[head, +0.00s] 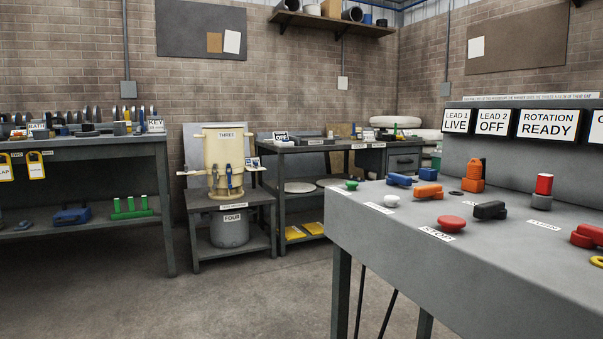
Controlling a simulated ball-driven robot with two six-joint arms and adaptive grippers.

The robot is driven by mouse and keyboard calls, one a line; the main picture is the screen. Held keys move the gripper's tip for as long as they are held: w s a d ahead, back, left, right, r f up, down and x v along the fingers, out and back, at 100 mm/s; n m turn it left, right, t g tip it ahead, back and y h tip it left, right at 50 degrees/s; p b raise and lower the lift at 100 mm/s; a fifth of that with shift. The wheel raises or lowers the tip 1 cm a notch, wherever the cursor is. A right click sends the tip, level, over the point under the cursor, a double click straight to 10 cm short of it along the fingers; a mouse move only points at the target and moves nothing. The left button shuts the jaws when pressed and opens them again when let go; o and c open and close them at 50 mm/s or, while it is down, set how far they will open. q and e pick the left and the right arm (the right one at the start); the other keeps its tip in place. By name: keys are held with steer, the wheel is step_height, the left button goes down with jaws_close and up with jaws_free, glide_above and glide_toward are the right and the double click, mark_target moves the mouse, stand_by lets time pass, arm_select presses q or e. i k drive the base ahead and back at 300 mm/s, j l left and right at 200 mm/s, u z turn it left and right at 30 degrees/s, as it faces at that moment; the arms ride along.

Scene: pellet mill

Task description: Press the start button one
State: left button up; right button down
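A control bench (400,240) stands at the right in the head view. On its top near the left corner is a small green button (351,185). A white button (391,200) sits to its right with a white label (378,208) in front. A larger red mushroom button (451,223) is nearer, with a STOP label (437,233). The smaller labels are too small to read, so I cannot tell which button is start button one. Neither of my grippers is in view.
Display panels (548,124) on the bench read LEAD 1 LIVE, LEAD 2 OFF and ROTATION READY. Blue, orange, black and red fittings crowd the bench top. A low stand (233,203) holds a cream vessel. A left table (90,150) stands along the wall. The middle floor is clear.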

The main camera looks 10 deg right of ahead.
mark_target(352, 186)
steer(key=i+l+u, duration=0.2)
steer(key=i, duration=0.25)
steer(key=i+l+u, duration=0.2)
steer(key=i, duration=0.2)
steer(key=j, duration=0.1)
